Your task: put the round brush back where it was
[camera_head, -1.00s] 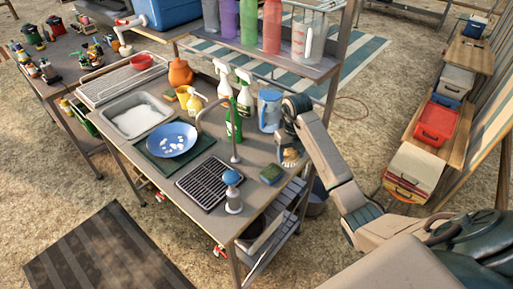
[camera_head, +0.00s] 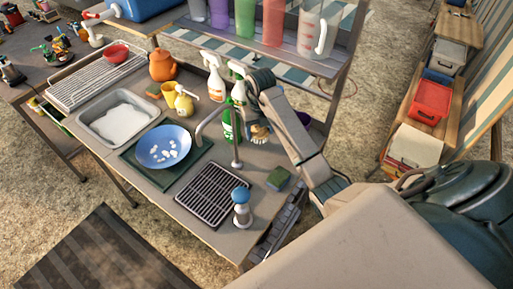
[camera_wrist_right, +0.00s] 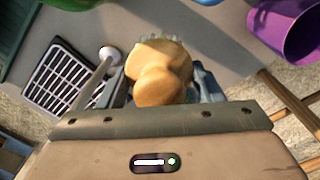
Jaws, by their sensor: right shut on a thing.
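The round brush, with a tan wooden knob and pale bristles, shows in the head view (camera_head: 259,132) and fills the middle of the right wrist view (camera_wrist_right: 163,75). My right gripper (camera_head: 257,124) is shut on it, over the back right of the counter (camera_head: 183,205), beside the green bottle (camera_head: 231,124) and right of the tap. I cannot tell whether the bristles touch the counter. My left gripper is not in view.
The tap (camera_head: 236,150) stands close left of the brush. A green-yellow sponge (camera_head: 278,179), a blue-topped dispenser (camera_head: 241,205) and a black drain grid (camera_head: 212,193) are in front. Spray bottles (camera_head: 213,76) stand behind. A purple cup (camera_wrist_right: 290,30) is right in the wrist view.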

